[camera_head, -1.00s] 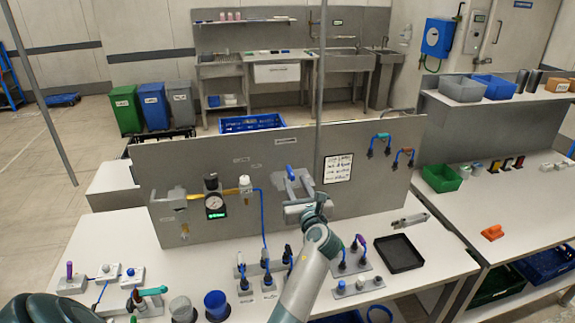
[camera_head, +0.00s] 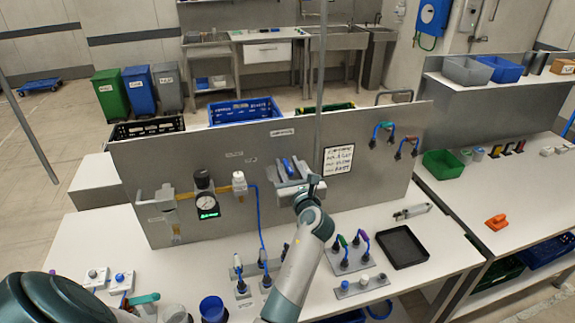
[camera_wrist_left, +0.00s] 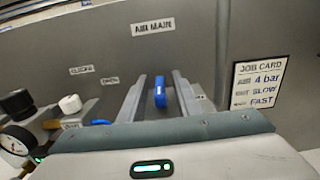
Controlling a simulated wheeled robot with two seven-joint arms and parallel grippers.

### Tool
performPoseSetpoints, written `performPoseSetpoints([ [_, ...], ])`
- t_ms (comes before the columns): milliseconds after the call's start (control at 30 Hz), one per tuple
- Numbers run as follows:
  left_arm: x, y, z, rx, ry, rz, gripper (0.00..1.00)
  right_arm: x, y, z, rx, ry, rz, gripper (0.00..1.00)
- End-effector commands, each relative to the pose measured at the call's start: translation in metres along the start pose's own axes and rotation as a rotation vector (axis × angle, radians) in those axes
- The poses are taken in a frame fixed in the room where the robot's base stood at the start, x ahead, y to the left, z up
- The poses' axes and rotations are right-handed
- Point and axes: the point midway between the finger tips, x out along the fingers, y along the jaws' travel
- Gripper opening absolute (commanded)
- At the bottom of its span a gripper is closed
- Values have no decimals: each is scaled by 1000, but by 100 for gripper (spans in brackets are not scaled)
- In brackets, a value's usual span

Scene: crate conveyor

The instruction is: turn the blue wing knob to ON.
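The blue wing knob (camera_wrist_left: 159,93) shows in the left wrist view on the grey panel, under the AIR MAIN sign (camera_wrist_left: 139,26). Its wing stands nearly upright. My left gripper (camera_wrist_left: 159,77) is open, with one finger on each side of the knob and a visible gap on both sides. In the head view the left gripper (camera_head: 291,171) is at the panel, with blue of the knob (camera_head: 287,166) showing between its fingers. The knob's base and any ON marking cannot be made out. My right gripper is not in view.
A pressure gauge (camera_head: 206,203) and a white-capped fitting with a blue hose (camera_head: 239,181) are left of the gripper. A job card (camera_head: 338,159) hangs to the right. Hose connectors (camera_head: 241,287) and a black tray (camera_head: 402,247) are on the table below.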

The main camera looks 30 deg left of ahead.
Motion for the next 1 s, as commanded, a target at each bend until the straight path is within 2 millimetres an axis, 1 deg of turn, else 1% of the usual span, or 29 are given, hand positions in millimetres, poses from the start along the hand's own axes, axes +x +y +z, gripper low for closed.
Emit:
performPoseSetpoints([
  [33,0,0,0,0,0,0,30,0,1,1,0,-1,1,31],
  [67,0,0,0,0,0,0,28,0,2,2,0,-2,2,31],
  [100,0,0,0,0,0,0,18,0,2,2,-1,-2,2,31],
  [167,0,0,0,0,0,0,4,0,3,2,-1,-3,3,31],
  [200,0,0,0,0,0,0,0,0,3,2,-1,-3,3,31],
  [467,0,0,0,0,0,6,0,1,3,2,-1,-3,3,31],
  [667,1,-1,-1,0,-1,47,0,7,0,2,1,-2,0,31],
  [867,1,-1,-3,-1,-1,143,0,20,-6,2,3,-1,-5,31],
  [1000,1,-2,-3,-3,-1,244,0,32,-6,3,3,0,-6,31],
])
